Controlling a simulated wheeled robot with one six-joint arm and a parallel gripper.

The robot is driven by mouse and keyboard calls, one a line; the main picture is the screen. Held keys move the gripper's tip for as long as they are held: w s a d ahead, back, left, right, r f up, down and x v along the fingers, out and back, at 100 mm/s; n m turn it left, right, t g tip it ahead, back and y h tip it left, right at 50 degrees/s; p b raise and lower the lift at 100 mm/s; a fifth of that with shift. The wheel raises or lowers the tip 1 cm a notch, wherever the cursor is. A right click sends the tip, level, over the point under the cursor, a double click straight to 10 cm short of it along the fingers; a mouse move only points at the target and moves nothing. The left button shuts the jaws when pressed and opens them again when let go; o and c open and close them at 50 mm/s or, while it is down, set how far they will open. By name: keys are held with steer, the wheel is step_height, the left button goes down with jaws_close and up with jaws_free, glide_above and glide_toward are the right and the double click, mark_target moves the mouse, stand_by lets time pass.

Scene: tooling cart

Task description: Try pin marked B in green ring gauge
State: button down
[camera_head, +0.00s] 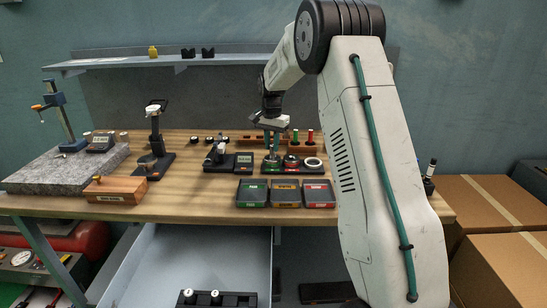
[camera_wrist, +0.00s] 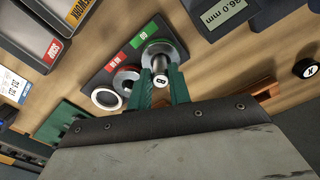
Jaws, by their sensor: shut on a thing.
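My gripper (camera_head: 272,146) is shut on a pin (camera_wrist: 160,80), its green fingers on both sides of it. The pin's pale end carries a dark mark, too small to read for certain. In the wrist view the pin lines up with the steel ring gauge (camera_wrist: 170,45) beside the green GO label (camera_wrist: 145,31). The green ring gauge (camera_head: 270,167) also shows below my fingers in the head view. I cannot tell whether the pin's lower end is inside the ring or just above it. A red ring gauge (camera_wrist: 125,77) sits beside it by a red label.
A white ring (camera_head: 313,162) lies right of the gauges. Green (camera_head: 252,204), amber (camera_head: 285,204) and red (camera_head: 319,204) labelled trays stand in front. A wooden rack (camera_head: 302,149) with coloured pins is behind; a gauge with display (camera_head: 244,161) is left.

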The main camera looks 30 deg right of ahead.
mark_target(272, 146)
steer(key=shift+r, duration=1.05)
steer(key=shift+r, duration=2.4)
steer(key=shift+d, duration=0.1)
